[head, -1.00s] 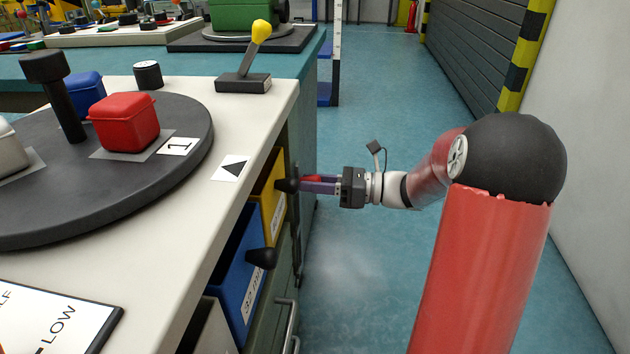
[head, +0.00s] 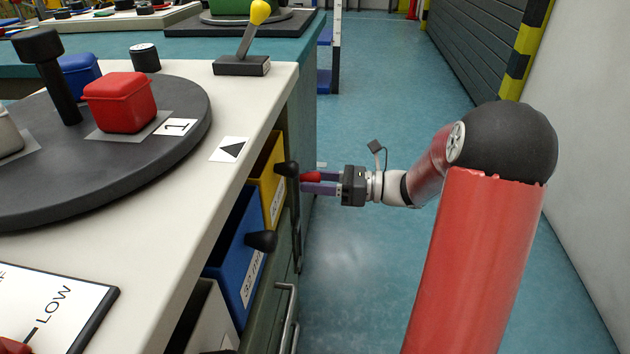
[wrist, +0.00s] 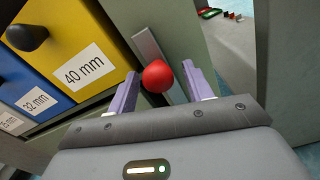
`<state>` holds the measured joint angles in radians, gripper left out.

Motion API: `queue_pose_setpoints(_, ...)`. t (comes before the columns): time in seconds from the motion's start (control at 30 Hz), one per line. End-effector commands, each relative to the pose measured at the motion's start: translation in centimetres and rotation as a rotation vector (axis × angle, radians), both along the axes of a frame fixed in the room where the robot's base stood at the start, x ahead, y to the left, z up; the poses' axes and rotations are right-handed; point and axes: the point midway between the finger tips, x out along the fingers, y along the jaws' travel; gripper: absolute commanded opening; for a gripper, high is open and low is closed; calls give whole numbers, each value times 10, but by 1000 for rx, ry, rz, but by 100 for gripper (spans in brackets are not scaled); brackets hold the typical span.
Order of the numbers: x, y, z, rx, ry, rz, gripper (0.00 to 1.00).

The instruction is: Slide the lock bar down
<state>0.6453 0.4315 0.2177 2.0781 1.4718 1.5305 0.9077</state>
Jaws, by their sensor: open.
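A red ball knob (wrist: 157,76) shows in the wrist view in front of a grey metal strip (wrist: 151,45) on the cabinet's greenish side. The knob appears to belong to the lock bar. My gripper (wrist: 160,82) is open, with one purple finger on each side of the knob. I cannot tell whether either finger touches it. In the head view my gripper (head: 318,183) reaches left to the cabinet side, and the red knob (head: 311,176) shows at its fingertips. The rest of the bar is hard to make out there.
A yellow bin (wrist: 75,50) marked 40 mm and a blue bin (head: 240,265) sit beside the bar, with black knobs sticking out. A metal handle (head: 287,315) is lower on the cabinet. The blue floor (head: 370,270) to the right is clear.

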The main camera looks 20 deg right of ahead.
Motion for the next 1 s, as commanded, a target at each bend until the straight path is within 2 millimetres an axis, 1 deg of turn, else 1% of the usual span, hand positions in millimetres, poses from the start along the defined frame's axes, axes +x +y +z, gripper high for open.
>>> queue_pose_setpoints(0.3, -19, -49, 0, 0, 2, -5, 51)
queue_pose_setpoints(0.4, -24, -60, 0, 0, 1, -4, 51)
queue_pose_setpoints(0.6, -28, -69, -1, -1, 2, -2, 51)
queue_pose_setpoints(1.0, -28, -68, -1, 0, 1, -1, 51)
